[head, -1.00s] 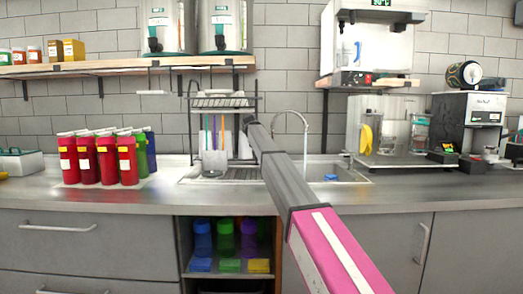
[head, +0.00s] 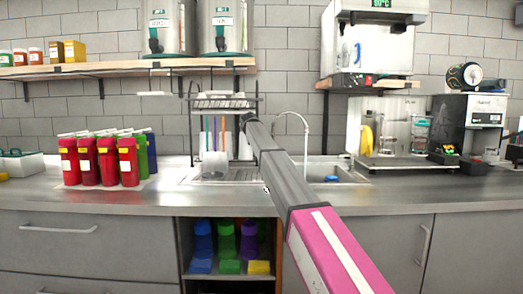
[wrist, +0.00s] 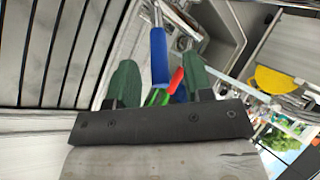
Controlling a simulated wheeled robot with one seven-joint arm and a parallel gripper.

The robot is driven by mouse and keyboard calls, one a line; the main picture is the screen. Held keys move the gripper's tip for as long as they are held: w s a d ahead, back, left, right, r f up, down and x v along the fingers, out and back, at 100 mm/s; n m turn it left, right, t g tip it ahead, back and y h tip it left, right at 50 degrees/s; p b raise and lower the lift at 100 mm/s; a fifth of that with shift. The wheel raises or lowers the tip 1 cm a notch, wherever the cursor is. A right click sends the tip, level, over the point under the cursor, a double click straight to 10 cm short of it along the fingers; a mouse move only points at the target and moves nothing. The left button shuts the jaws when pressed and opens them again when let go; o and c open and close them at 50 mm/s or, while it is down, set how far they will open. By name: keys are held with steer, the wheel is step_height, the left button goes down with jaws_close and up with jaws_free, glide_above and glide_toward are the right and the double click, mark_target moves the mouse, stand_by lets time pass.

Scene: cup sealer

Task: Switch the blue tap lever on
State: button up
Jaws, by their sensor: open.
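In the wrist view, my gripper (wrist: 157,68) has its two green fingers apart. The long blue tap lever (wrist: 158,45) shows between the fingers, and I cannot tell whether either finger touches it. A red lever (wrist: 176,80) and a green piece (wrist: 153,97) show just beside it, also between the fingers. In the head view, my arm reaches to the sink and hides the gripper and the blue lever. The chrome tap spout (head: 307,130) stands at the back of the sink, right of my arm's far end.
The sink (head: 352,174) holds a blue item (head: 331,178). A dish rack (head: 225,103) stands left of my arm. Red bottles (head: 128,162) stand on the counter further left. A clear-sided machine (head: 385,135) stands right of the sink. The counter front is clear.

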steer(key=v, duration=0.8)
steer(key=shift+a, duration=0.1)
